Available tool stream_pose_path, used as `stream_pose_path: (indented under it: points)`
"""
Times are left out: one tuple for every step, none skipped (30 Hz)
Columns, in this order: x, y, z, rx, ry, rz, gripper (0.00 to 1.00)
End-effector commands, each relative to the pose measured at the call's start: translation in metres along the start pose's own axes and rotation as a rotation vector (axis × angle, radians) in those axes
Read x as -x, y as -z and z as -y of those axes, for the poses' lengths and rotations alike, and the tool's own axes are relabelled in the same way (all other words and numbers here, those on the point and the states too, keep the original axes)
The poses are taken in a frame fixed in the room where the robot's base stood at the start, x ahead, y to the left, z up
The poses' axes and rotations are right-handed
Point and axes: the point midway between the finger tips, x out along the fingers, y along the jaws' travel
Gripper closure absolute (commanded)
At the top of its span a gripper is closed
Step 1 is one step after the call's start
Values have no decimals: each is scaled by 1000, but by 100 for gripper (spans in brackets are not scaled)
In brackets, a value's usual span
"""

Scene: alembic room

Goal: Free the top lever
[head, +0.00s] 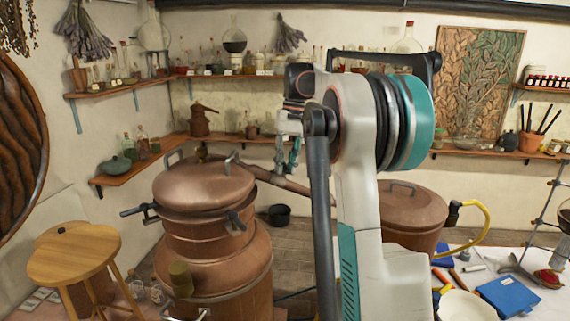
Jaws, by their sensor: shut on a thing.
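The copper still (215,255) stands at centre left, with its domed lid (203,186) on top. A dark-gripped lever (137,210) sticks out at the left of its rim, and another dark clamp lever (236,222) sits at the front right. I cannot tell which of these is the top lever. My gripper (286,165), with teal fingers, points down behind and right of the lid, close to the copper pipe (292,185) in the picture. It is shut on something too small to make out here.
A wooden stool (75,255) stands at the left. A second copper vessel (412,215) with a yellow hose is behind my arm. A white table (495,262) with a blue book (508,296) is at the right. Shelves of glassware line the walls.

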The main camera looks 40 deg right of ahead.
Motion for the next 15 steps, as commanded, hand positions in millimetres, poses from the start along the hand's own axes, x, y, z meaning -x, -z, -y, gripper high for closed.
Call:
stream_pose_path:
  points:
    - [-1, 0, -3, -6, -4, 0, 100]
    - [-1, 0, -3, -6, -4, 0, 100]
    - [-1, 0, -3, -6, -4, 0, 100]
    - [-1, 0, -3, -6, -4, 0, 100]
    - [-1, 0, -3, -6, -4, 0, 100]
    - [-1, 0, -3, -6, -5, 0, 100]
    - [-1, 0, -3, -6, -5, 0, 100]
    - [-1, 0, -3, -6, -5, 1, 100]
    - [-1, 0, -3, -6, -5, 1, 75]
    - [-1, 0, -3, -6, -5, 1, 68]
    - [-1, 0, -3, -6, -5, 1, 65]
    - [-1, 0, -3, -5, -4, 1, 65]
    - [-1, 0, -3, -5, -4, 0, 65]
    - [-1, 0, -3, -4, -4, 0, 65]
    - [-1, 0, -2, -4, -3, 0, 65]
